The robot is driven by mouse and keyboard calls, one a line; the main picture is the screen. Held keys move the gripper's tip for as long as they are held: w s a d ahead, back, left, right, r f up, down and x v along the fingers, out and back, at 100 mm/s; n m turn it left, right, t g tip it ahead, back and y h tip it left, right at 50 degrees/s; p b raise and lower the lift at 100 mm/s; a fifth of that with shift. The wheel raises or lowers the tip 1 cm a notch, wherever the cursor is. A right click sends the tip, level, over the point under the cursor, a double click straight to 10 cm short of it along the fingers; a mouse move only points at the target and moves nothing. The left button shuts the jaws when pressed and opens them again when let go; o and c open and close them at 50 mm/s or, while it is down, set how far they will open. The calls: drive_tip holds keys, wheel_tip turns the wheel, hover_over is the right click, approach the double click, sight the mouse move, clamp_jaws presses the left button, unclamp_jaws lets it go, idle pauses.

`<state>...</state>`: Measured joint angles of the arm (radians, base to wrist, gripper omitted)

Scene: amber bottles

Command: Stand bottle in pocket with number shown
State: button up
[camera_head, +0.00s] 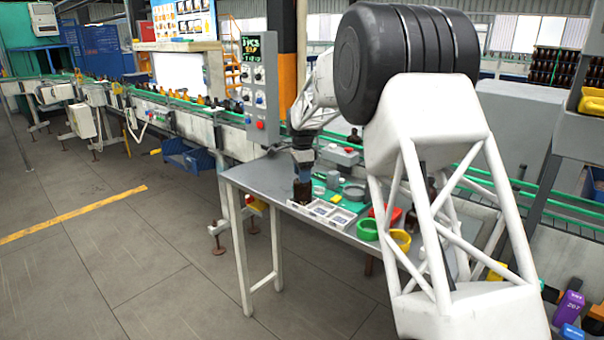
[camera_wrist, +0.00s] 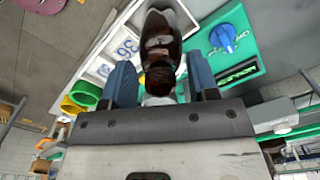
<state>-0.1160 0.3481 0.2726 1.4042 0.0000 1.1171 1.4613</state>
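A dark amber bottle (camera_head: 303,192) is upright, directly below my gripper (camera_head: 303,160), at the left part of a white number tray (camera_head: 322,208). In the wrist view the bottle (camera_wrist: 160,22) lies between my two blue fingers (camera_wrist: 161,82). The fingers are close on both sides of it; I cannot tell if they press on it. Whether its base rests in a pocket or hangs just above is unclear. The tray's white rim and number cards show in the wrist view (camera_wrist: 112,42); one card reads 36. The bottle covers part of the tray.
A green device with a blue knob (camera_wrist: 228,38) and a small lit display is close to the right of the bottle. Green (camera_head: 367,229) and yellow (camera_head: 401,240) rings lie right of the tray. A control panel (camera_head: 260,90) rises behind the table.

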drive_tip(key=shift+r, duration=0.15)
wheel_tip(320, 180, up, 12)
idle(0.9)
idle(0.7)
drive_tip(key=s+d+r+n, duration=0.2)
drive_tip(key=s+d, duration=0.1)
drive_tip(key=s, duration=0.7)
drive_tip(key=s+d+r+n+t, duration=0.1)
drive_tip(key=s+d+r+n, duration=0.15)
drive_tip(key=s, duration=0.85)
drive_tip(key=s+d+r+n, duration=0.1)
drive_tip(key=s+d+n, duration=0.15)
drive_tip(key=s, duration=0.75)
drive_tip(key=s+d+f+n, duration=0.1)
drive_tip(key=s+f, duration=0.3)
drive_tip(key=s, duration=0.6)
drive_tip(key=s+d+f+n+t, duration=0.1)
drive_tip(key=s+f+n, duration=0.3)
drive_tip(key=s, duration=0.7)
drive_tip(key=s+d+f+n, duration=0.1)
drive_tip(key=s+f+n, duration=0.2)
drive_tip(key=s, duration=0.8)
drive_tip(key=shift+s+f+t, duration=0.15)
drive_tip(key=shift+f+t, duration=0.15)
drive_tip(key=shift+f, duration=0.2)
